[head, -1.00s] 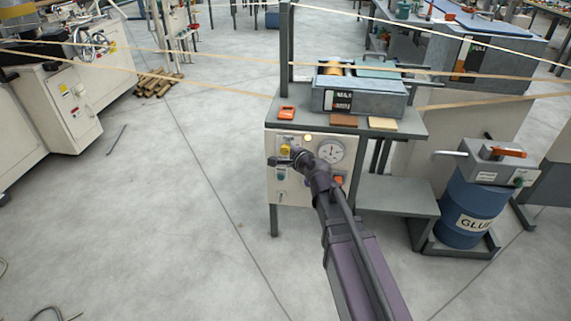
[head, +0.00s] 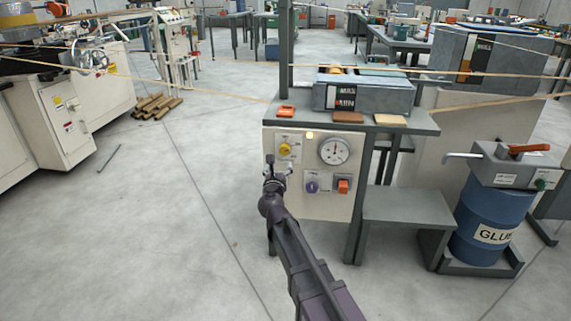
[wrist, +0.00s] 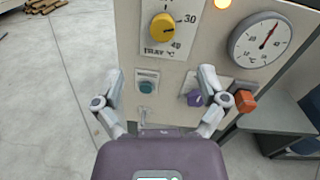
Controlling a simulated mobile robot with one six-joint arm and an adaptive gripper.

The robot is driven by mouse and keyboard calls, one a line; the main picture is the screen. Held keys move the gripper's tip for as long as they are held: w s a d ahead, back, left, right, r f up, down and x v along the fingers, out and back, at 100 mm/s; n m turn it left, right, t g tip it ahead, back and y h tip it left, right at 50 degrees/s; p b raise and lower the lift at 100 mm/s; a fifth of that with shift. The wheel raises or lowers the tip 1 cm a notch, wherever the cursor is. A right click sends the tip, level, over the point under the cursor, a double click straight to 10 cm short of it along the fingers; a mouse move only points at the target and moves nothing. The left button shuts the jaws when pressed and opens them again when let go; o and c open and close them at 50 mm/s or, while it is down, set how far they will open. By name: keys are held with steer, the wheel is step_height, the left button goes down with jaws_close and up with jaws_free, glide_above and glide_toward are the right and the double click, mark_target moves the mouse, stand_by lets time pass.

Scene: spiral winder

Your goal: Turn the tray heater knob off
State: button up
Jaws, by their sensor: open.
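The tray heater knob is a yellow round dial on the cream control panel, at its upper left in the head view (head: 285,149). In the wrist view the yellow knob (wrist: 163,28) sits top centre, above a "TRAY °C" label, with 30 and 40 marked at its right. A dark mark shows near its top; its exact setting is hard to read. My gripper (head: 279,168) is open and empty, in front of the panel's left edge and lower than the knob in the picture. In the wrist view its spread fingers (wrist: 161,76) are apart from the knob.
A dial gauge (wrist: 262,41), a lit amber lamp (wrist: 222,4), a purple knob (wrist: 192,98), an orange switch (wrist: 243,100) and a teal button (wrist: 147,87) share the panel. A shelf (head: 408,207) and blue glue drum (head: 489,222) stand right.

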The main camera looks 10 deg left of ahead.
mark_target(285, 152)
steer(key=shift+f+m+h+b, duration=0.35)
steer(key=shift+f+m+h, duration=0.15)
steer(key=shift+f+m, duration=0.45)
steer(key=w, duration=1.3)
steer(key=shift+w+d, duration=0.2)
steer(key=shift+w, duration=0.2)
steer(key=c, duration=1.1)
steer(key=shift+d, duration=0.25)
steer(key=shift+c, duration=0.2)
steer(key=shift+a, duration=0.15)
